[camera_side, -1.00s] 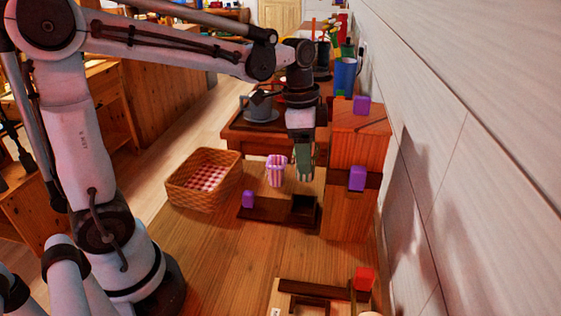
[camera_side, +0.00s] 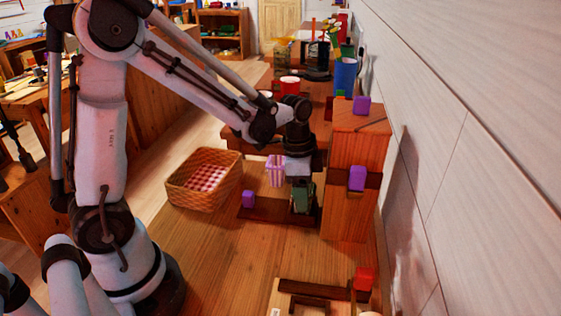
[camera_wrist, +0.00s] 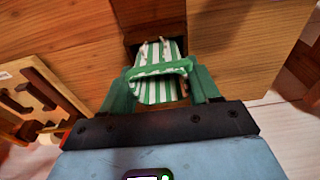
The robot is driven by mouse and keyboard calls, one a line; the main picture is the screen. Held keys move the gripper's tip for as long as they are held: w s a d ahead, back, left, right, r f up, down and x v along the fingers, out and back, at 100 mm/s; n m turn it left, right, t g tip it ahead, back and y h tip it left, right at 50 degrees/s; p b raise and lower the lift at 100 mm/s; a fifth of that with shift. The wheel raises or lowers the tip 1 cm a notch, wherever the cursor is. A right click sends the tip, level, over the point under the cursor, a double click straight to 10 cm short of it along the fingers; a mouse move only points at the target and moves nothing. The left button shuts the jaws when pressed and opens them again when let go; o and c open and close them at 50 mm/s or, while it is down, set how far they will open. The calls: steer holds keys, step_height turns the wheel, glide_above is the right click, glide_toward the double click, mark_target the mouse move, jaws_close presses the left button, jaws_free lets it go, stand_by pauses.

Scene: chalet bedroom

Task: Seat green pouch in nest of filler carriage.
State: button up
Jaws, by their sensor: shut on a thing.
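The green-and-white striped pouch (camera_wrist: 158,82) is between the green fingers of my gripper (camera_wrist: 160,72) in the wrist view. In the side view my gripper (camera_side: 302,198) is shut, low over the right end of the dark filler carriage (camera_side: 268,211), where the dark square nest is. The gripper hides the nest there, and the pouch hardly shows. In the wrist view a dark recess, seemingly the nest (camera_wrist: 152,16), shows just beyond the pouch's far end. I cannot tell whether the pouch is inside it or above it. A purple block (camera_side: 248,198) is at the carriage's left end.
A pink-and-white striped pouch (camera_side: 275,169) is just left of my gripper. A wicker basket (camera_side: 205,178) with checked lining stands farther left. A wooden cabinet (camera_side: 350,205) with purple blocks stands close on the right.

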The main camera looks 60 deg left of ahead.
steer(key=shift+f, duration=0.1)
steer(key=o, duration=1)
step_height(320, 180, up, 12)
steer(key=s+a, duration=0.1)
steer(key=shift+s+d+f+n+t+y, duration=0.15)
steer(key=shift+s+d+f+n+t, duration=0.2)
steer(key=shift+s+n+t, duration=1)
steer(key=shift+s+d+f+n+t+y, duration=0.2)
steer(key=shift+s+f+n+t, duration=0.4)
steer(key=shift+s+n, duration=0.8)
steer(key=shift+s+d+f+n+t+y, duration=0.15)
steer(key=shift+s+d+f+n+t, duration=0.15)
steer(key=shift+s+n+t, duration=1.1)
steer(key=shift+w+n+g, duration=0.25)
steer(key=shift+w+n, duration=0.1)
steer(key=shift+w, duration=0.05)
